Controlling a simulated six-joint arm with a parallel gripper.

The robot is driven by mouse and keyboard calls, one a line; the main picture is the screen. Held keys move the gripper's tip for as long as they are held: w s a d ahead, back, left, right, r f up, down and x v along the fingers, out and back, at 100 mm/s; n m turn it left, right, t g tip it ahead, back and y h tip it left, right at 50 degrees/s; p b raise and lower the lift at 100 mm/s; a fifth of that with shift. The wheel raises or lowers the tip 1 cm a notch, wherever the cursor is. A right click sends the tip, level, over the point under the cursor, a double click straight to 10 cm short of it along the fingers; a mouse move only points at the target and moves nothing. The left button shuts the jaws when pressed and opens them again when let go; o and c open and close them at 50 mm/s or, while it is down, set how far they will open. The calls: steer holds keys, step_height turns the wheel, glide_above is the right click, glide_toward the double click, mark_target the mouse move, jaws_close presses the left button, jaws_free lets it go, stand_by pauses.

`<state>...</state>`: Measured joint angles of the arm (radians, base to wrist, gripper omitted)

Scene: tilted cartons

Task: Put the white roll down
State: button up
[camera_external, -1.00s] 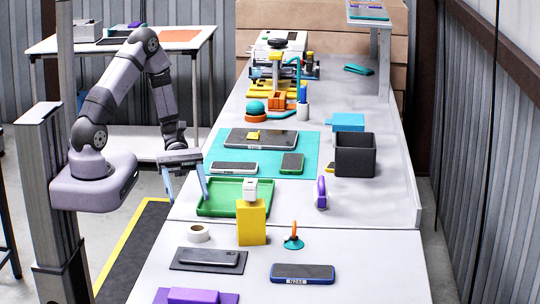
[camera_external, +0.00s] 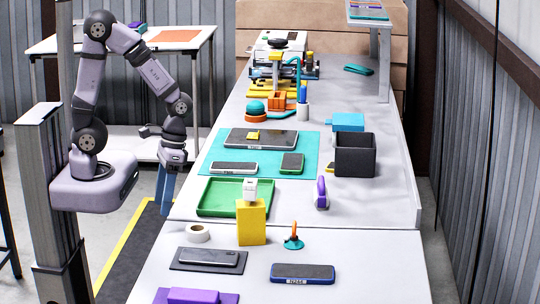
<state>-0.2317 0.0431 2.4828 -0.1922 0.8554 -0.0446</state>
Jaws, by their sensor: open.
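The white roll (camera_external: 198,233) lies on the near bench top, left of a yellow bottle with a white cap (camera_external: 251,220). It rests apart from the things around it. My gripper (camera_external: 164,205) hangs fingers down off the bench's left edge, to the left of the green tray and above and left of the roll in the picture. It is open and nothing shows between its blue fingers.
A green tray (camera_external: 204,210) stands behind the roll. A phone (camera_external: 209,257) on a dark mat lies in front of it. An orange-tipped teal stand (camera_external: 293,238) and a blue phone (camera_external: 303,272) are to the right. A black bin (camera_external: 356,156) stands farther back.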

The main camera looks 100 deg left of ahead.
steer(key=shift+w+d+r+m+t+y, duration=0.1)
steer(key=shift+w+r+m+t+y, duration=0.2)
steer(key=shift+m, duration=0.25)
steer(key=shift+w+d+r+m+t+y, duration=0.1)
steer(key=shift+m+t+y, duration=0.1)
steer(key=shift+m+y, duration=0.3)
steer(key=m, duration=0.1)
steer(key=w+r+m+t, duration=0.1)
steer(key=shift+w+d+m+y, duration=0.2)
steer(key=shift+d+m+y, duration=0.1)
steer(key=shift+m+y, duration=0.1)
